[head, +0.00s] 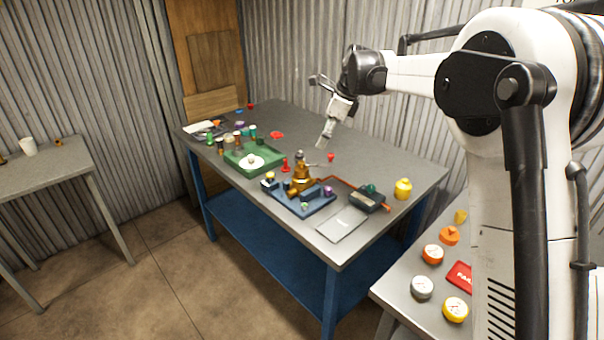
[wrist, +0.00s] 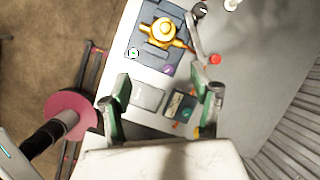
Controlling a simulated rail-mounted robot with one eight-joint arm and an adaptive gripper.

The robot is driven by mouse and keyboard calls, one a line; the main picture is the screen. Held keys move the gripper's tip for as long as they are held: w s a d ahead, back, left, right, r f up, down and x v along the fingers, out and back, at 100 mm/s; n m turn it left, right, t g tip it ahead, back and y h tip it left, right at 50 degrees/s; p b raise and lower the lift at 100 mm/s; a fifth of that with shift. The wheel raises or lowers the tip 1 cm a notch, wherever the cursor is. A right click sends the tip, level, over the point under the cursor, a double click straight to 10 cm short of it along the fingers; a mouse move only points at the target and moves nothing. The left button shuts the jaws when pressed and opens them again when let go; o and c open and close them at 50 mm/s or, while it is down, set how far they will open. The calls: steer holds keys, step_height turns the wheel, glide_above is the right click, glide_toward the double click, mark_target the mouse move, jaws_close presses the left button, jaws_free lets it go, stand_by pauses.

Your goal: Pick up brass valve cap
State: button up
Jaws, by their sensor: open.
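A brass valve body (head: 302,180) stands on a blue tray (head: 318,207) on the grey workbench. In the wrist view the brass valve (wrist: 160,32) shows from above, with a rounded top and side arms. I cannot tell whether its top is a separate cap. My gripper (head: 326,138) is in the air above the bench, behind the valve in the head view. In the wrist view its two fingers are spread, with nothing held between them (wrist: 166,95). The valve lies beyond the fingertips, near the top of that view.
A green tray (head: 238,165) with a white dish stands left of the valve. A grey plate (head: 343,224), a dark box (head: 367,200) and a yellow object (head: 403,188) lie to its right. Small red pieces lie behind it. A side table (head: 398,297) holds round tins.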

steer(key=m, duration=0.2)
glide_toward(303, 168)
steer(key=shift+g, duration=0.3)
steer(key=p+x, duration=0.1)
steer(key=x, duration=1)
steer(key=shift+w+a+f, duration=0.15)
steer(key=shift+w+a, duration=0.05)
steer(key=shift+w, duration=0.05)
steer(key=c, duration=1.1)
